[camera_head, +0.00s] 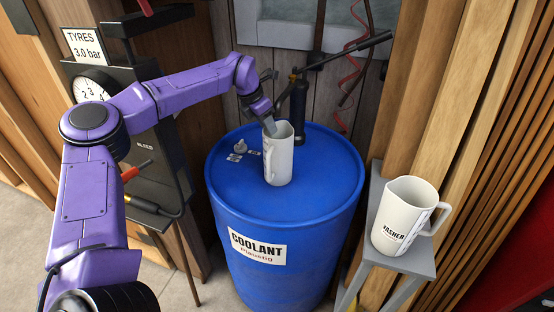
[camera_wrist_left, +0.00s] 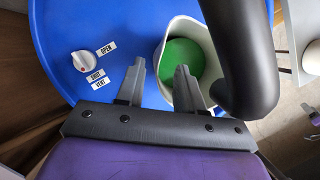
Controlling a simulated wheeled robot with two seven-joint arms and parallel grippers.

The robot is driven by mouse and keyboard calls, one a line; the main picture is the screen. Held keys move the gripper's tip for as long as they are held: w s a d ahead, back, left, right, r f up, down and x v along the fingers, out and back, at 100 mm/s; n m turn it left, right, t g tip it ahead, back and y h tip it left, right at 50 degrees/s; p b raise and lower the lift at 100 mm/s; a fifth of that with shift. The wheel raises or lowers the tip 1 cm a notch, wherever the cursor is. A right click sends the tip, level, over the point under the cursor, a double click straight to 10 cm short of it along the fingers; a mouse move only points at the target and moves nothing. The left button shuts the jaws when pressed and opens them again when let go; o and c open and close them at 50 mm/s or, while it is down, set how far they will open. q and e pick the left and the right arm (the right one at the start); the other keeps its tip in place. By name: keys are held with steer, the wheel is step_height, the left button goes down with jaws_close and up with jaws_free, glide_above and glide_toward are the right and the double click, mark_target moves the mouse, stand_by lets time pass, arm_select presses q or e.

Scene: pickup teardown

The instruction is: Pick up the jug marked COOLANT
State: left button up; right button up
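A white jug (camera_head: 278,155) stands upright on top of the blue drum (camera_head: 285,208). No marking on this jug is readable; the COOLANT label (camera_head: 258,249) that I can read is on the drum's side. In the left wrist view the jug (camera_wrist_left: 217,60) shows from above with green in its bottom. My left gripper (camera_head: 270,128) is at the jug's rim. In the left wrist view its fingers (camera_wrist_left: 160,72) are apart, one left of the near wall and one over the opening. Whether either touches the jug is unclear. My right gripper is not in view.
A second white jug (camera_head: 405,215), marked WASHER, stands on a grey stand (camera_head: 415,262) at right. A black pump (camera_head: 299,108) stands behind the jug. A white knob (camera_head: 240,147) with small labels is on the drum's left side. A tyre gauge (camera_head: 92,86) is at left.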

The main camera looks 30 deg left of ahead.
arm_select(q)
jaws_close()
steer(key=shift+r, duration=0.15)
stand_by(1.1)
